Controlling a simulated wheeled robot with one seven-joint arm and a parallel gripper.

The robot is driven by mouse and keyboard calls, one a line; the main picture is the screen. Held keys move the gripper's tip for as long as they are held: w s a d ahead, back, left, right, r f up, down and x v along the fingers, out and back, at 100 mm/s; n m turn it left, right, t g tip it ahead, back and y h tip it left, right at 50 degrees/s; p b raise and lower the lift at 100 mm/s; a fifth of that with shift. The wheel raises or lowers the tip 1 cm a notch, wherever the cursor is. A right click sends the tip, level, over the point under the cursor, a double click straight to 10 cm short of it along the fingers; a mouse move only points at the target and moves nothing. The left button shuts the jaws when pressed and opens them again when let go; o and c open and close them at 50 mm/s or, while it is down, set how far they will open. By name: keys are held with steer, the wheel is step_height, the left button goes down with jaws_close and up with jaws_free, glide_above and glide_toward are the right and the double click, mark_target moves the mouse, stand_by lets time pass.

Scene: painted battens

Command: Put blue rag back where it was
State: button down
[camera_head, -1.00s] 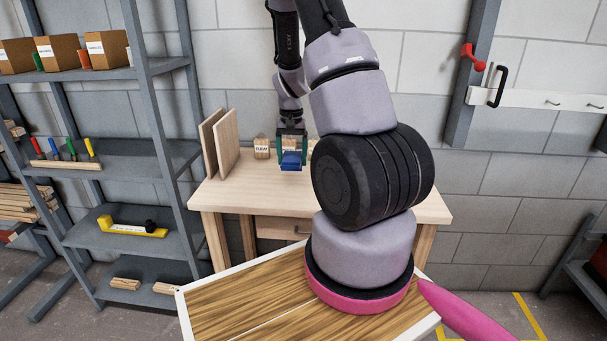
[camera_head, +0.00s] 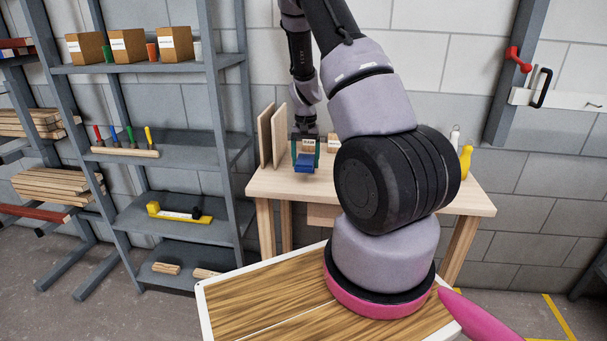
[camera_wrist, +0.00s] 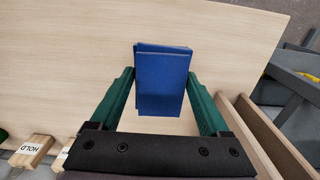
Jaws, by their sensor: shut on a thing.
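The blue rag (camera_head: 304,163) is a folded blue block held between the green fingers of my gripper (camera_head: 305,153). It is above the left part of the light wooden workbench (camera_head: 420,195). In the wrist view the rag (camera_wrist: 162,82) sits between the two fingertips of my gripper (camera_wrist: 162,90), over bare bench top. Its height above the bench is hard to tell. My arm hides the middle of the bench in the head view.
Two upright boards (camera_head: 272,135) stand at the bench's left back. A grey shelf rack (camera_head: 180,150) is to the left. Yellow bottle (camera_head: 465,162) stands at the bench's right.

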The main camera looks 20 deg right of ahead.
mark_target(306, 180)
steer(key=shift+f, duration=2.25)
steer(key=shift+f, duration=0.15)
jaws_free()
